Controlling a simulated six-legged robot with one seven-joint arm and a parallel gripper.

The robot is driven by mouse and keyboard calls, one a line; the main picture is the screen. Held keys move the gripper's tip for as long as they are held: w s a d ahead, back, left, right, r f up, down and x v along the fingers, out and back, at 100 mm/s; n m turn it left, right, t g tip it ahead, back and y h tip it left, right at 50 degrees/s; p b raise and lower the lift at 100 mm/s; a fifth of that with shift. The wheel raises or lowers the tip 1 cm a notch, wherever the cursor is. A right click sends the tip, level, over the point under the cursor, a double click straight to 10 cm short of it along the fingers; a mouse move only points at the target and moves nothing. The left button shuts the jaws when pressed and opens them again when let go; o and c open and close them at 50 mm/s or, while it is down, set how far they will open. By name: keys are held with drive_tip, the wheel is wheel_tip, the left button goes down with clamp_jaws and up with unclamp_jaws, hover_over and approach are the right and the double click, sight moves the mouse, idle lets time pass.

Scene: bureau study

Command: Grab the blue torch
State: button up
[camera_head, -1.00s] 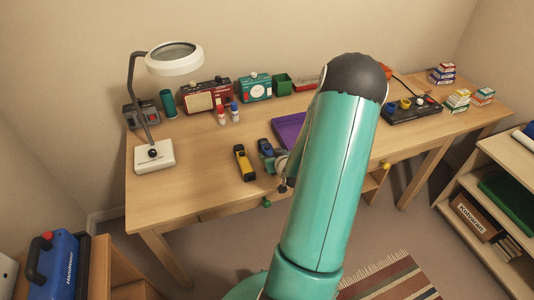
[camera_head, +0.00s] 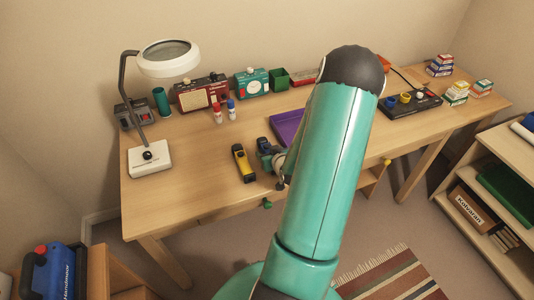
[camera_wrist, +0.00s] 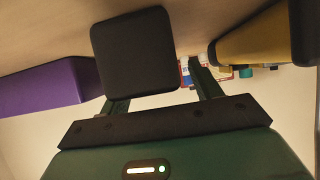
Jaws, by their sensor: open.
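The blue torch (camera_head: 263,144) lies on the desk, right of the yellow torch (camera_head: 243,163). My gripper (camera_head: 276,158) is at the torch's near end, partly hidden behind my teal arm. In the wrist view a dark squarish end (camera_wrist: 135,50), apparently the blue torch's, fills the space in front of my open gripper (camera_wrist: 160,92). One finger shows on each side of it, and I cannot tell whether they touch it. The yellow torch also shows at the right of the wrist view (camera_wrist: 250,42).
A purple tray (camera_head: 284,130) lies right of the blue torch, partly behind my arm. A magnifier lamp (camera_head: 150,158) stands at the left. Red and blue small bottles (camera_head: 232,110) and a red radio (camera_head: 202,94) stand behind.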

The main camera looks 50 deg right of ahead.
drive_tip(key=shift+s+r, duration=0.15)
drive_tip(key=shift+s, duration=0.1)
drive_tip(key=shift+w, duration=0.1)
drive_tip(key=shift+c, duration=1.3)
drive_tip(key=c, duration=0.9)
drive_tip(key=shift+w, duration=0.1)
